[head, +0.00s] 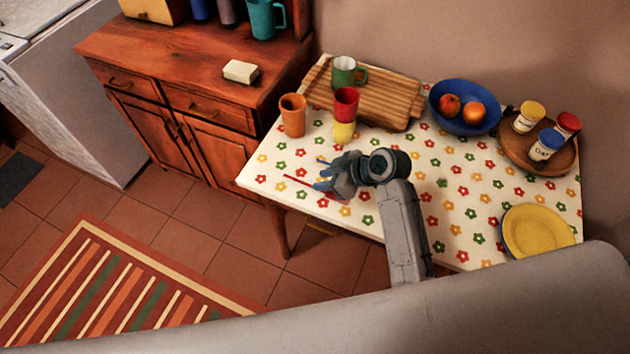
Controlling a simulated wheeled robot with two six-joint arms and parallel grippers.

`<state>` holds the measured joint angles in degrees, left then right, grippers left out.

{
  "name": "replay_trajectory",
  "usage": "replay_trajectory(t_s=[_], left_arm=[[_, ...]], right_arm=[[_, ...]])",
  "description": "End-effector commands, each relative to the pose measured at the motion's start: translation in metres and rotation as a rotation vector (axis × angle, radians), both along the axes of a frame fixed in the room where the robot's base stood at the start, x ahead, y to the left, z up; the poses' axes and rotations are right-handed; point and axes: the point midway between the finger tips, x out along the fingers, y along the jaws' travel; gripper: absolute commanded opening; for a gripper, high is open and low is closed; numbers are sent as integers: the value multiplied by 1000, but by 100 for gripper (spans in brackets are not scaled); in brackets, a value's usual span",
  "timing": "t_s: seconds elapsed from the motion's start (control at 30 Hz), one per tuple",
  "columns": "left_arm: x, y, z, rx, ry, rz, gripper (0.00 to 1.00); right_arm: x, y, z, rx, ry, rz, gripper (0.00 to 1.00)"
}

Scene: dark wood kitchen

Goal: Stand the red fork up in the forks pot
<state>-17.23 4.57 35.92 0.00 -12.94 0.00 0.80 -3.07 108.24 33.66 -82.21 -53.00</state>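A thin red utensil, likely the red fork (298,181), lies at the table's left front part, partly hidden by my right gripper (323,180). The gripper's fingers are at or just above it. They are too small to tell whether they are open or closed on it. A small blue utensil end (322,161) shows just behind the gripper. An orange pot (292,116) stands upright near the table's left edge. It looks empty, and I see no label marking it as the forks pot. My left gripper is out of view.
A blue fruit bowl (438,97), a round tray (572,166) with jars and a yellow plate (540,232) are right.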

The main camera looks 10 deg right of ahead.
Motion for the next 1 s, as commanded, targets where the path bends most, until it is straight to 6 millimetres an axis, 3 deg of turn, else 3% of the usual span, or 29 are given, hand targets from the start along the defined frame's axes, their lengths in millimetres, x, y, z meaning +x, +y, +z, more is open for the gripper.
replay_trajectory(t_s=[0.2,0.4,1.0], left_arm=[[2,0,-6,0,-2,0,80],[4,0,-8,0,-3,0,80],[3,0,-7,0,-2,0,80]], right_arm=[[-18,-28,32,-6,-4,1,28],[-27,-41,48,-2,-1,1,28],[-29,-43,52,0,-1,1,28]])
